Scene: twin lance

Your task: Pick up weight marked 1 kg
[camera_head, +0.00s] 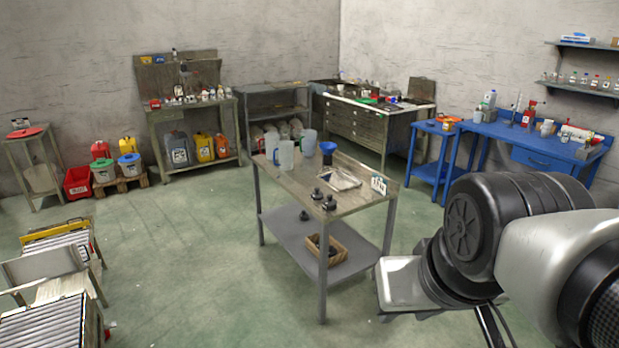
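Two small dark weights stand on the top of the table in the middle of the room (290,182). One weight (317,194) stands to the left, and the other weight (330,203) stands close by, nearer the table's front corner. A third dark weight-like object (304,215) sits on the table's lower shelf. The markings are too small to read, so I cannot tell which is 1 kg. My arm fills the lower right, to the right of the table and apart from the weights. My gripper's fingers cannot be made out.
Clear jugs (285,156), a blue funnel (328,150) and a metal tray (341,180) share the tabletop. A wooden box (327,250) sits on the lower shelf. A blue bench (540,147) stands at right, roller conveyors (45,325) at lower left. Green floor left of the table is clear.

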